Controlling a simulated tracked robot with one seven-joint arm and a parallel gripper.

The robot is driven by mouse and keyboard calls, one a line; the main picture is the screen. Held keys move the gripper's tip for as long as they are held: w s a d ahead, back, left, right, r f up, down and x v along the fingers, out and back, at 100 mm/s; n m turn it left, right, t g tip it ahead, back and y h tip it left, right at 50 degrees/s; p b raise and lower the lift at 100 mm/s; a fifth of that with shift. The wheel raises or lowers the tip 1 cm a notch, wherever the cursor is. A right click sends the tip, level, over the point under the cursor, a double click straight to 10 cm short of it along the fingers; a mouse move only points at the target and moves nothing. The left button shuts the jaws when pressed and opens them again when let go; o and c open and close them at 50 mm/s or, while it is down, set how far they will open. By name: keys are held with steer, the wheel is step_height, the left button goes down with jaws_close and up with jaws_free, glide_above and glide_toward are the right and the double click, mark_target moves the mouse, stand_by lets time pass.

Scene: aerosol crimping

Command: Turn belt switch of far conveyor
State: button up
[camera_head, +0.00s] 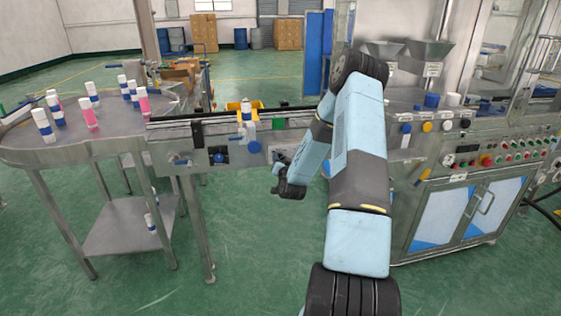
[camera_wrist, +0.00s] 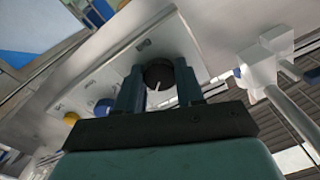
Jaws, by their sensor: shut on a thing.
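A round black switch knob (camera_wrist: 158,75) with a white pointer line is mounted on a pale panel (camera_wrist: 188,42) in the wrist view. My gripper (camera_wrist: 160,84) has one finger on each side of the knob and is shut on it. The white line tilts slightly off the gripper's axis. In the head view my gripper (camera_head: 283,172) is low at the front of the conveyor, just left of my forearm. The knob it holds cannot be made out there.
A blue knob (camera_wrist: 103,106) and a yellow knob (camera_wrist: 71,117) sit left of the black one on the panel. The head view shows a round table (camera_head: 75,148) with several cans at left and a control cabinet (camera_head: 455,215) at right. Green floor lies open in front.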

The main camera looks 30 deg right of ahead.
steer(key=shift+a+f+n, duration=0.1)
steer(key=shift+n, duration=9.7)
steer(key=o, duration=0.7)
steer(key=shift+c, duration=0.2)
steer(key=o, duration=0.4)
steer(key=shift+s, duration=0.1)
steer(key=v, duration=1.3)
steer(key=shift+s, duration=0.25)
